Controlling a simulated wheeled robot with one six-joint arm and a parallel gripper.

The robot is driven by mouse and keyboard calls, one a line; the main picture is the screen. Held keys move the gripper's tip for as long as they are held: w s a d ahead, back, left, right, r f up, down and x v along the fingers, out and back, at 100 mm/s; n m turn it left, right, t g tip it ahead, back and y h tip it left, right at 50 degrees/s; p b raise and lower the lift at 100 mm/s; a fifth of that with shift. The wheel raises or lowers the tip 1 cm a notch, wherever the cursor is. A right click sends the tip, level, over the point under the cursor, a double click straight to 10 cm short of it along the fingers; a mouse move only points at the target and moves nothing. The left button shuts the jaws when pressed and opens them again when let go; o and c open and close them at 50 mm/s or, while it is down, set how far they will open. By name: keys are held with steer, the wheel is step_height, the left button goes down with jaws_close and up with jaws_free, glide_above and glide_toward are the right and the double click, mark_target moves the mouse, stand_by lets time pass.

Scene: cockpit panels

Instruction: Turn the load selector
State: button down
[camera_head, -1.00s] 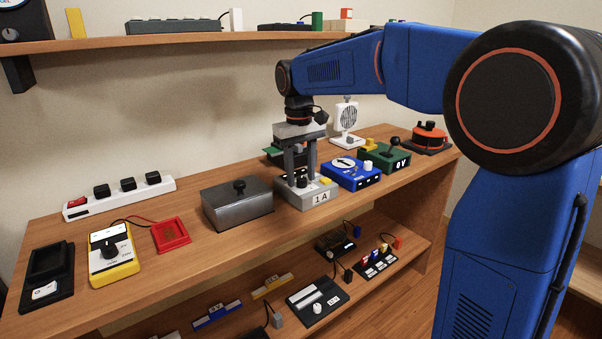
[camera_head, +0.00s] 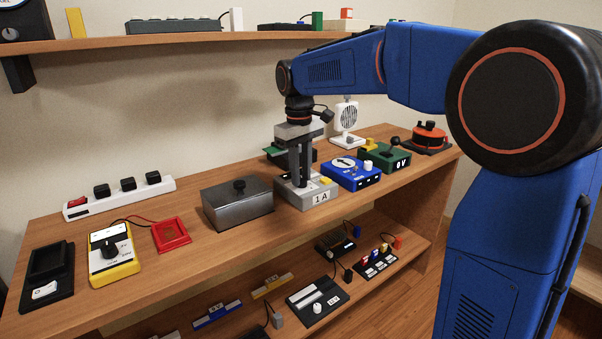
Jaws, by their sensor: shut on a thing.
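The load selector is a grey box (camera_head: 292,198) with a "1 A" label and a small yellow part on top. It stands on the upper bench surface near the middle. My gripper (camera_head: 300,181) points straight down onto its top. The fingers are shut on the selector's knob, which is mostly hidden behind them.
A dark grey lidded box (camera_head: 238,205) stands close on the left. A blue meter box (camera_head: 352,175) stands close on the right, with a green lever box (camera_head: 384,158) beyond it. A white fan (camera_head: 346,120) stands behind. Bare bench lies in front.

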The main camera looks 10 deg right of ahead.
steer(key=n, duration=0.5)
steer(key=shift+n, duration=0.3)
stand_by(0.4)
steer(key=c, duration=1.5)
jaws_free()
steer(key=r, duration=1.7)
steer(key=shift+s+a+r, duration=0.15)
steer(key=shift+s+r, duration=0.05)
steer(key=shift+s, duration=0.1)
steer(key=shift+s, duration=0.1)
